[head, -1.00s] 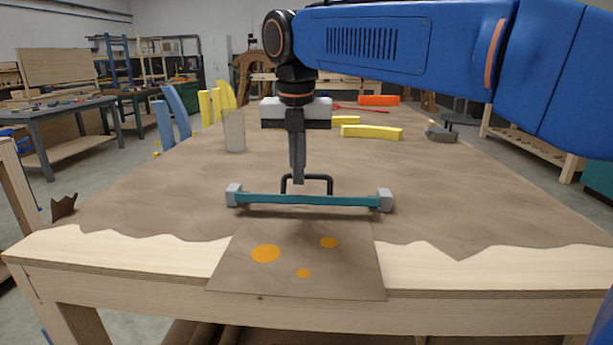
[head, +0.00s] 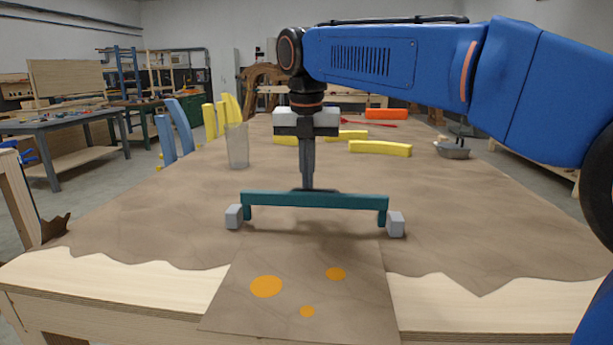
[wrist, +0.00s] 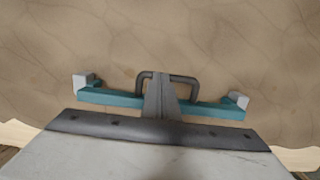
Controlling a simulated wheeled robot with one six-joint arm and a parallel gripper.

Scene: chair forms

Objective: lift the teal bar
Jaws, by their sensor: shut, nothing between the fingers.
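The teal bar (head: 315,201) lies near the front of the brown-covered table, with a grey block (head: 234,217) at its left end and another (head: 396,224) at its right. Its dark handle (head: 325,190) shows only as a thin edge behind the bar in the head view. The wrist view shows the handle (wrist: 184,78) as a loop on both sides of my fingers. My gripper (head: 307,187) points down at the handle, shut and empty. Its fingertips (wrist: 161,82) overlap the handle in the picture; I cannot tell whether they touch it.
A clear glass (head: 237,147) stands behind left. Yellow pieces (head: 380,148), an orange block (head: 386,113) and a grey tool (head: 453,149) lie farther back. Blue curved pieces (head: 174,128) stand at left. A brown sheet with orange spots (head: 266,286) is in front. The cover right of the bar is clear.

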